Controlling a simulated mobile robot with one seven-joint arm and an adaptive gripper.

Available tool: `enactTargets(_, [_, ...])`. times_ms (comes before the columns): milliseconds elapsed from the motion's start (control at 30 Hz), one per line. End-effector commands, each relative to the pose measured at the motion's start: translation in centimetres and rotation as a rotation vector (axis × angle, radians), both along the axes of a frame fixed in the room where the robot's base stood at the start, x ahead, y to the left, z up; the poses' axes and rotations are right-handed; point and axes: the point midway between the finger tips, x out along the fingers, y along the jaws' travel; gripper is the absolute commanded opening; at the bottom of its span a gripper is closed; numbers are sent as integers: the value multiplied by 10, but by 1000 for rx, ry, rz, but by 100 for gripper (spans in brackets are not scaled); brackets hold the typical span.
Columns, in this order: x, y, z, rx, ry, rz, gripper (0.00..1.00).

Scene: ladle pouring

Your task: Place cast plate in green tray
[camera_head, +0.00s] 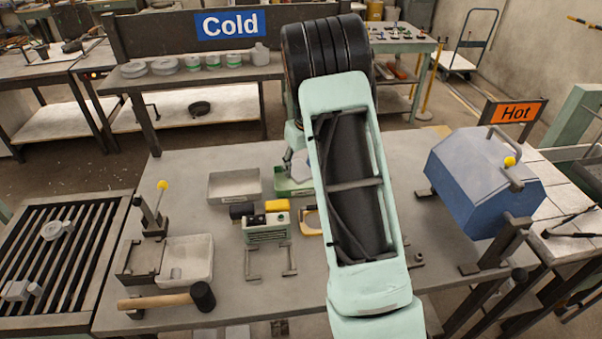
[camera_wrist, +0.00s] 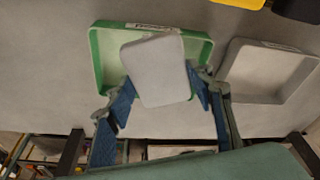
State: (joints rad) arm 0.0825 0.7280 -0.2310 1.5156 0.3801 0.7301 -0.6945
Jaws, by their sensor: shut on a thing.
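The cast plate (camera_wrist: 154,72) is a light grey rounded rectangle in the wrist view. My gripper (camera_wrist: 160,90) is shut on it, with blue finger pads at its two sides. The plate is over the green tray (camera_wrist: 103,70) and tilted a little against the tray's edges. I cannot tell whether it touches the tray floor. In the head view the green tray (camera_head: 292,188) is partly hidden behind my arm, and the plate (camera_head: 300,166) shows as a small pale patch above it. My gripper (camera_head: 292,168) is mostly hidden there by my arm.
A grey tray (camera_head: 234,187) stands left of the green tray. A small green rack with black and yellow items (camera_head: 266,222), a mallet (camera_head: 170,299) and a blue box (camera_head: 485,180) are on the table. The table top between the grey tray and the mallet is partly clear.

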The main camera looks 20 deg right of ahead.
Motion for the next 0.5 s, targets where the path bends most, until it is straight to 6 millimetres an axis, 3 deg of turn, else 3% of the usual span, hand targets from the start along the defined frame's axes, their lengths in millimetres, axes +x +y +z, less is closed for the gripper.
enactTargets(200, [15, -10, -19, -1, -3, -1, 11])
enactTargets(500, [20, -14, -38, 0, 2, -1, 11])
